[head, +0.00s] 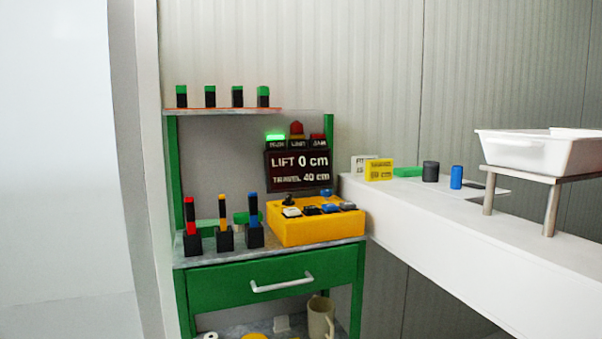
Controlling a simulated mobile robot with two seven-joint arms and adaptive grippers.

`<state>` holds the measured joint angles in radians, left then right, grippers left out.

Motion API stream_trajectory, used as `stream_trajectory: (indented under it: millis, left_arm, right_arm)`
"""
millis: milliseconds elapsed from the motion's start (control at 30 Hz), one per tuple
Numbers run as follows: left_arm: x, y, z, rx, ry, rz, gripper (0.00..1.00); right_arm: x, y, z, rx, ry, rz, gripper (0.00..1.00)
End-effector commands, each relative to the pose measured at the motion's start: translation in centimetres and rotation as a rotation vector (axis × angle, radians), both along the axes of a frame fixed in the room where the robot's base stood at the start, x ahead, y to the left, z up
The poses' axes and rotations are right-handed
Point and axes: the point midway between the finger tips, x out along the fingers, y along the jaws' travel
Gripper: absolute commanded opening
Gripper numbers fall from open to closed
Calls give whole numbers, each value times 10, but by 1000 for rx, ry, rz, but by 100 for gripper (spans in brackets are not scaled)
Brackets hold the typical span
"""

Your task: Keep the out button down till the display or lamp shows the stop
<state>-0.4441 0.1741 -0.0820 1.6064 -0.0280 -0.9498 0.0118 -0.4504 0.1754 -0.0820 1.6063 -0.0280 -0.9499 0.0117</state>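A yellow control box (290,232) sits on the green workbench's top, with several buttons (328,208) in white, black and blue and a dark knob on it. Which one is the out button cannot be read. Behind it a dark display (297,170) reads "LIFT 0 cm", with "40 cm" on a lower line whose label is hard to read. Above the display are lamp blocks: the left lamp (275,137) glows green, the middle red lamp (296,128) and right red lamp (318,137) look unlit. Neither of my grippers is in view.
Red, yellow and blue-topped tools (254,220) stand in black holders left of the box. A shelf (225,110) above holds several black-green blocks. To the right, a white counter (450,215) carries small items, and a white tub (540,150) on a stand. A drawer (270,285) is shut.

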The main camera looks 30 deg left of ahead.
Motion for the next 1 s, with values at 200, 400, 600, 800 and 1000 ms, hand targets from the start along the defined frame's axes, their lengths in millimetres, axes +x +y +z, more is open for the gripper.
stream_trajectory:
  millis: [200,400,600,800,1000]
  left_arm:
    - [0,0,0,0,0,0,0]
    - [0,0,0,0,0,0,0]
    - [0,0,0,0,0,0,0]
    - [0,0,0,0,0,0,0]
    - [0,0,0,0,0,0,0]
  right_arm:
    - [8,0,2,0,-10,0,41]
    - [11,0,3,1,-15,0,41]
    - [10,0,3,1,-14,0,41]
    - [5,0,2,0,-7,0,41]
    - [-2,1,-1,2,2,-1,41]
